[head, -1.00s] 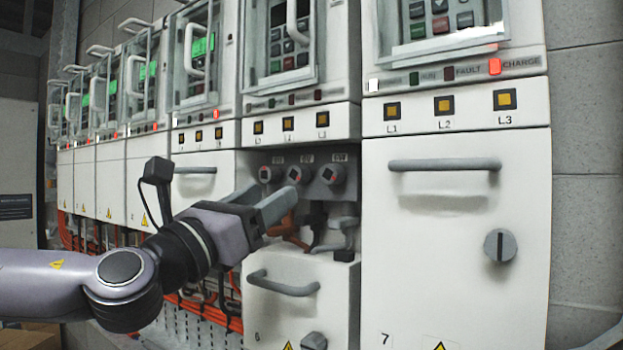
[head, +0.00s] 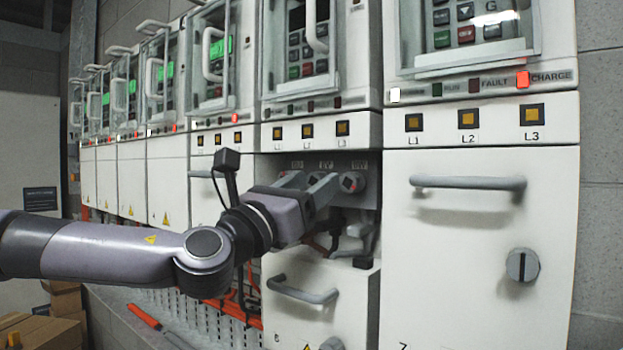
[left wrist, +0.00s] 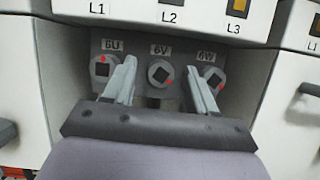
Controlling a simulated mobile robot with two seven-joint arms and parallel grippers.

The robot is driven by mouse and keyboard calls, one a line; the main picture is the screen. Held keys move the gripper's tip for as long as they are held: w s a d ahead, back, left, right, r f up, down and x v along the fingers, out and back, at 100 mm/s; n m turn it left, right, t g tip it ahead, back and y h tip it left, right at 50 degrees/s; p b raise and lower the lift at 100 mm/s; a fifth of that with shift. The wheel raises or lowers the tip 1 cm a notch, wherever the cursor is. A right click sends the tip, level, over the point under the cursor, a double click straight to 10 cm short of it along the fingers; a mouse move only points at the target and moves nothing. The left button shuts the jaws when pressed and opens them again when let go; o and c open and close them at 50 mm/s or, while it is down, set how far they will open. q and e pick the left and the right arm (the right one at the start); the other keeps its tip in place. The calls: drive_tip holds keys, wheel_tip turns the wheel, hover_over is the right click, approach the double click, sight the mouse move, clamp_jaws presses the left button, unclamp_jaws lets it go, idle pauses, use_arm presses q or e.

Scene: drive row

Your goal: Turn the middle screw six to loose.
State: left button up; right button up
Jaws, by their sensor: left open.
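The middle screw 6V (left wrist: 160,73) is a round grey head with a dark square socket and a red dot at its lower right. It sits in a recess between screw 6U (left wrist: 102,68), dot at top, and screw 6W (left wrist: 211,76), partly behind a finger. My left gripper (left wrist: 157,80) is open and empty, one finger on each side of 6V in the picture; I cannot tell whether they touch it. In the head view the left gripper (head: 308,184) reaches into the recess and hides the middle screw; the right screw (head: 352,182) shows. My right gripper is not in view.
Cabinet 7's door (head: 470,250) with its handle (head: 468,183) stands right of the recess. Below the recess are cables and a lower door handle (head: 303,290) that sticks out. Cardboard boxes (head: 50,325) lie at the lower left.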

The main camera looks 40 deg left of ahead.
use_arm(q)
drive_tip(key=shift+w+r, duration=0.1)
drive_tip(key=shift+w, duration=0.2)
drive_tip(key=c, duration=1)
drive_tip(key=shift+o, duration=0.3)
